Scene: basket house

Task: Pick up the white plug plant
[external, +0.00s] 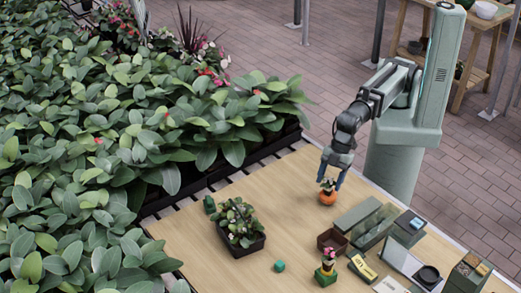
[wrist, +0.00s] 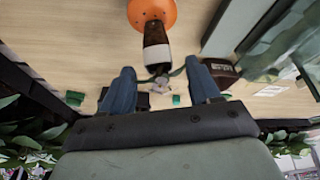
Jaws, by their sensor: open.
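The white plug plant (external: 328,185) stands at a round orange pot (external: 327,197) near the table's far right edge. In the wrist view, its dark plug with a white band (wrist: 156,52) runs from the orange pot (wrist: 152,13) toward a pale flower and green leaves. My gripper (external: 333,181) is just above the pot, pointing down. Its two blue fingers are open around the plant's flower end, also in the wrist view (wrist: 160,68). A gap shows on each side of the plug; leaf contact is unclear.
Dense foliage (external: 130,120) borders the left.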

